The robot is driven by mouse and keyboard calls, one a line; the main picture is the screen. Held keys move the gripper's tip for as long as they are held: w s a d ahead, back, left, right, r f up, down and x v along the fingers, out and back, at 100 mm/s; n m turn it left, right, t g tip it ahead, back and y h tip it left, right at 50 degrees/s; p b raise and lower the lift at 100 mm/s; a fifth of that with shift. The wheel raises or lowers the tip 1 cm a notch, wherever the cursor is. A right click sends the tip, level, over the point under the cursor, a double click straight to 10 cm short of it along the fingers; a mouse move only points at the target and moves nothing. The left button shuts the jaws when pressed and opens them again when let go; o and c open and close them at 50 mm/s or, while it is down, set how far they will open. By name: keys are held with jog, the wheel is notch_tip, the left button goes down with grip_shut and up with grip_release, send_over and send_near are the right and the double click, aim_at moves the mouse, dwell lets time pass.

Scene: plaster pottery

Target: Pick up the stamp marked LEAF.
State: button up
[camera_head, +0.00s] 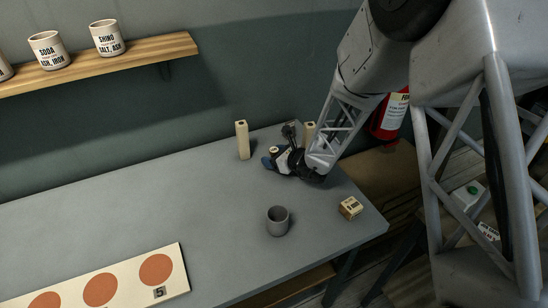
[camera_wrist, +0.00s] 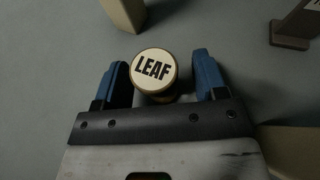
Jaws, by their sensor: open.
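The LEAF stamp (camera_wrist: 153,71) has a round pale top with dark lettering. In the wrist view it stands between the two blue fingers of my gripper (camera_wrist: 161,80), with a visible gap on each side. The fingers are open. In the head view my gripper (camera_head: 270,157) is low over the far right part of the grey table, and a small pale round top (camera_head: 274,149) shows by its fingers. The lettering is too small to read there.
A tall pale block (camera_head: 242,140) stands left of my gripper, and another (camera_head: 309,132) stands behind it. A grey cup (camera_head: 278,221) and a small marked block (camera_head: 350,208) stand nearer. A board with orange discs (camera_head: 173,250) lies at the front left. The table's middle is clear.

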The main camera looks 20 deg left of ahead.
aim_at(274, 149)
dwell(0.5)
jog(key=c, duration=1)
jog(key=shift+r, duration=0.15)
jog(key=shift+r, duration=0.8)
notch_tip(274, 149, up, 2)
jog(key=s+d, duration=0.3)
jog(key=s, duration=0.1)
jog(key=s+d, duration=0.3)
jog(key=s, duration=0.1)
jog(key=s+d+r, duration=0.1)
jog(key=s+d, duration=0.2)
jog(key=s, duration=0.2)
jog(key=shift+s, duration=0.1)
